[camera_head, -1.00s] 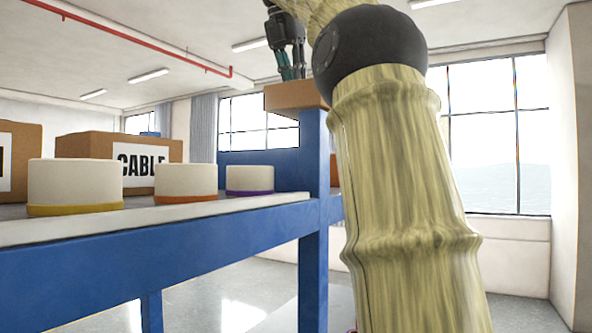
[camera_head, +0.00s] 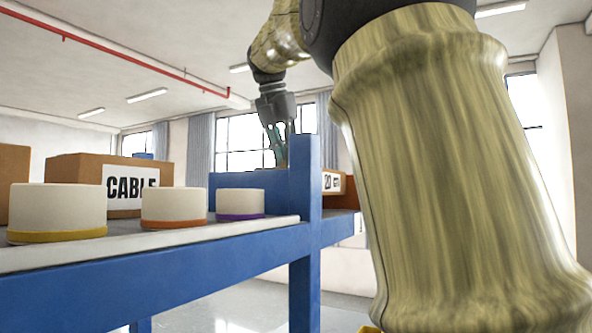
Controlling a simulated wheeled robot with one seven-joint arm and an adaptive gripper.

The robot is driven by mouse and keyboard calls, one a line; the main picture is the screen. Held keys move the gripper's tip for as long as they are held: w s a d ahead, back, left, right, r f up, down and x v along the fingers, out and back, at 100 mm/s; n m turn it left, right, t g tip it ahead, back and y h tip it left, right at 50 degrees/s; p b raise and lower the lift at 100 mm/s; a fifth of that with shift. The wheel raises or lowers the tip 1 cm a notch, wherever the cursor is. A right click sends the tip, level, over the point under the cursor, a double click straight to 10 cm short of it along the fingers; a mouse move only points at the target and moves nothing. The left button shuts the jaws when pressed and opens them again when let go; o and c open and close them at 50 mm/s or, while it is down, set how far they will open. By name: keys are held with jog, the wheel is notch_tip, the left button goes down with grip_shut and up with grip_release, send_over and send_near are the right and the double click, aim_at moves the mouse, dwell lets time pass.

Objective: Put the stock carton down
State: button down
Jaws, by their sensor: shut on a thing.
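My gripper (camera_head: 278,138) points down behind the blue end panel of the bench, at the middle of the view. Its fingers are shut on the stock carton, and their tips are mostly hidden by the blue panel and post. A brown carton with a white label (camera_head: 333,182) shows just right of the blue post; it appears to be the held stock carton, with its left part hidden behind the post. Whether its underside touches a surface cannot be seen.
The blue bench (camera_head: 190,276) fills the left, with a blue corner post (camera_head: 305,200) near my gripper. On it stand white tubs with a yellow (camera_head: 58,208), an orange (camera_head: 174,204) and a purple band (camera_head: 240,201), and a CABLE carton (camera_head: 85,180). My arm blocks the right side.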

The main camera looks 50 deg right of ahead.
jog(key=f, duration=0.2)
jog(key=shift+s+d+f, duration=0.15)
jog(key=shift+s+f, duration=0.15)
jog(key=shift+f, duration=0.05)
jog(key=shift+w+f, duration=0.15)
jog(key=shift+f, duration=0.3)
jog(key=c, duration=1.4)
grip_release()
jog(key=shift+c, duration=0.2)
jog(key=b+v, duration=0.1)
jog(key=v, duration=1.1)
jog(key=shift+b, duration=0.3)
jog(key=shift+d, duration=0.1)
